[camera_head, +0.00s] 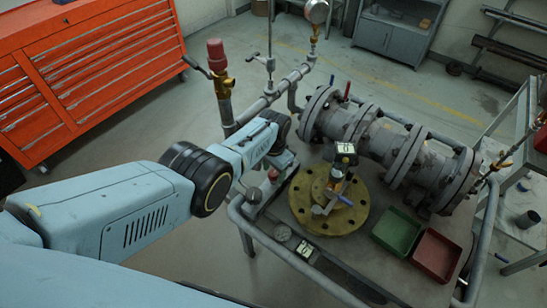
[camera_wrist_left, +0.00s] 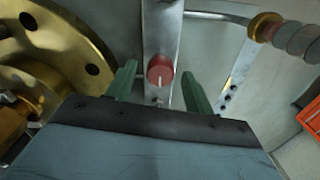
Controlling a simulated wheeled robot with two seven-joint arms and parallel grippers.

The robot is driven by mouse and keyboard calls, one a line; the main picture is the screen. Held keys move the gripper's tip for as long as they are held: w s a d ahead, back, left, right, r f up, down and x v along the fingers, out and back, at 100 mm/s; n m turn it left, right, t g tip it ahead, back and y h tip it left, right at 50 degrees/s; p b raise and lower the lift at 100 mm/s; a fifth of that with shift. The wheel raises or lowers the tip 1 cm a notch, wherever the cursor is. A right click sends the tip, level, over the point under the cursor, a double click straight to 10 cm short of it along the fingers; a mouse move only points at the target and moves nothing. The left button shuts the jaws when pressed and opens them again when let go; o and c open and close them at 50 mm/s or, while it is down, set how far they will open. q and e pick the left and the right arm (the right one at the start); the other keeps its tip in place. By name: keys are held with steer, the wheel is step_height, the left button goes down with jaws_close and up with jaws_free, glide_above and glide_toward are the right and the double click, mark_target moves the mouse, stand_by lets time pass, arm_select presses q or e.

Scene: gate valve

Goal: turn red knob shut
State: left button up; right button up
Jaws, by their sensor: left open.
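The red knob (camera_wrist_left: 160,70) is a small round red knob with a pale line pointing down in the left wrist view. It sits on a narrow grey metal strip. In the head view a small red spot by my left gripper looks like this knob (camera_head: 273,174). My left gripper (camera_head: 281,162) is open above the left part of the bench. In the left wrist view its two green fingers stand left and right of the knob, with a gap on both sides. Whether the fingertips reach down to the knob's height I cannot tell. My right gripper is not in view.
A yellow flange (camera_head: 314,217) with bolt holes lies close right of my left gripper. Behind are grey flanged pipes (camera_head: 365,130) and an upright red-topped fitting (camera_head: 216,56). Green (camera_head: 397,234) and red (camera_head: 437,254) trays sit at right. A tubular rail (camera_head: 262,237) edges the bench.

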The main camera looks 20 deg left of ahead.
mark_target(273, 173)
arm_select(q)
step_height(273, 173, up, 13)
steer(key=p, duration=0.5)
steer(key=shift+f, duration=0.1)
